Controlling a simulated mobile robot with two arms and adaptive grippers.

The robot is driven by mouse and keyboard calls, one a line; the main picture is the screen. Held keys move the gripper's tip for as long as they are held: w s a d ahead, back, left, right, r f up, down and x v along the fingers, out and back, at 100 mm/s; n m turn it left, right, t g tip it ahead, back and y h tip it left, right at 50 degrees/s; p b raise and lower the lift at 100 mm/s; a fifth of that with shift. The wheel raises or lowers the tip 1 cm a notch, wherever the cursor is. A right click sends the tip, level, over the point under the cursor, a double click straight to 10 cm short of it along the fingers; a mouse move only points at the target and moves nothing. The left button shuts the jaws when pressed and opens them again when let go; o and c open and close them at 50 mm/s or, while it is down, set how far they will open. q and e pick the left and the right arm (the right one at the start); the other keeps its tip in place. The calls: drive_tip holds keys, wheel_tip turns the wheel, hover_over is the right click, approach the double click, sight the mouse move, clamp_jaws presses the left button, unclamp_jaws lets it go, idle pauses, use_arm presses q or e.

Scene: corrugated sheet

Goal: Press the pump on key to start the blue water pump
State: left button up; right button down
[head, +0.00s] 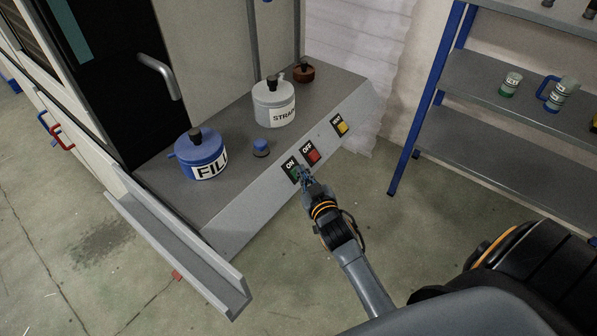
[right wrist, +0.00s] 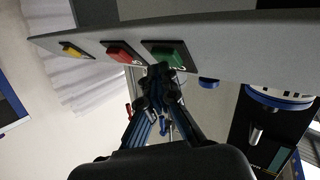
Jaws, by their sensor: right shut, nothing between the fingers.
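The green ON key (head: 294,173) sits on the sloped front face of the grey bench, left of the red OFF key (head: 312,156) and the yellow key (head: 341,127). My right gripper (head: 303,174) is shut and empty, its tips at the ON key and partly covering it. In the right wrist view the tips (right wrist: 160,72) are just beside the green key (right wrist: 167,55); I cannot tell whether they touch it. A blue pot labelled FILL (head: 203,157) and a small blue-topped object (head: 261,147) stand on the bench; which is the pump is unclear. My left gripper is out of view.
A white pot labelled STRAIN (head: 273,103) and a small brown pot (head: 303,73) stand further back on the bench (head: 228,222). A blue-framed shelf (head: 480,85) with cups is at the right. The floor between bench and shelf is clear.

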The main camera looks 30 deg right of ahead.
drive_tip(key=shift+s+d+r+p, duration=0.2)
drive_tip(key=shift+s+r+p, duration=0.4)
drive_tip(key=shift+p, duration=0.2)
drive_tip(key=s+r+p, duration=0.1)
drive_tip(key=s+d+r+p, duration=0.1)
drive_tip(key=p, duration=0.1)
drive_tip(key=s+r+p, duration=0.1)
drive_tip(key=shift+s+d+r+p, duration=0.1)
drive_tip(key=shift+d+r+p, duration=0.15)
drive_tip(key=shift+p, duration=0.1)
idle(0.5)
